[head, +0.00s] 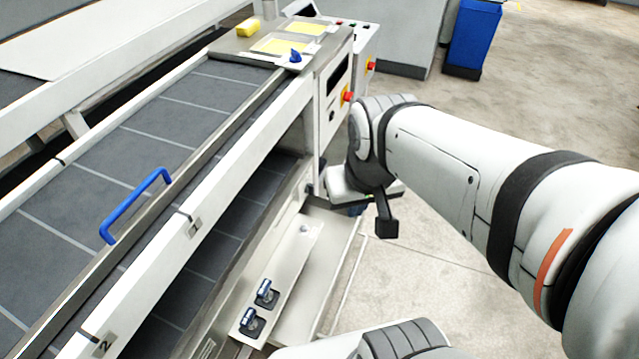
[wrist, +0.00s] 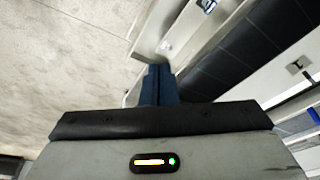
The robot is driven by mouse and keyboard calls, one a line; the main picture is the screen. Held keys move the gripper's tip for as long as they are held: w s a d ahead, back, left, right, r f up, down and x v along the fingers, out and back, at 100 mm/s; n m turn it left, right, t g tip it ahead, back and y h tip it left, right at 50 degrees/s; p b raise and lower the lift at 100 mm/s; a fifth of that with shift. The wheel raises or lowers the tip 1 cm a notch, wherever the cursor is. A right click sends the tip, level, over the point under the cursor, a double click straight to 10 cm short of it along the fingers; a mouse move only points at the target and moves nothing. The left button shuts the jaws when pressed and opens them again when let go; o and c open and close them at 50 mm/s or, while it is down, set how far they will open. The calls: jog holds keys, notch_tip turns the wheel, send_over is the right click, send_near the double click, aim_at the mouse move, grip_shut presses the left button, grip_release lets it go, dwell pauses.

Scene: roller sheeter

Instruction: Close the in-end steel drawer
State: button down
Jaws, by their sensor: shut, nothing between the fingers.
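The steel drawer (head: 322,258) stands pulled out from under the machine's side, low at the bottom middle of the head view. Two small dark-and-blue fittings (head: 265,292) sit in it or on its inner ledge. Its pale edge also shows in the wrist view (wrist: 150,40), just beyond my fingers. My gripper (wrist: 160,70) is shut and empty, its blue fingers together. In the head view my wrist hides most of it; a bit of blue (head: 357,210) shows by the drawer's far end. I cannot tell whether the fingers touch the drawer.
The sheeter's conveyor (head: 190,105) with a blue handle (head: 135,205) runs along the left. A control panel with a red button (head: 348,97) stands close beside my wrist. A blue bin (head: 473,38) is at the back. The floor (head: 560,110) to the right is clear.

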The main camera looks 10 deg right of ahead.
jog(key=shift+d, duration=0.2)
jog(key=w+d+f+m+t+y+b, duration=0.3)
jog(key=d+f+m+y+b, duration=0.45)
jog(key=f, duration=1.35)
jog(key=w+d+f+m+t+y+b, duration=0.3)
jog(key=f+m+b, duration=0.8)
jog(key=f, duration=1.1)
jog(key=w+d+f+m+t+y+b, duration=0.2)
jog(key=d+f+m+y+b, duration=0.35)
jog(key=f+b, duration=1.15)
jog(key=w+a+f+m+h+p, duration=0.1)
jog(key=w+a+f, duration=0.3)
jog(key=w+a, duration=0.3)
jog(key=shift+w+a, duration=0.4)
jog(key=shift+a, duration=0.85)
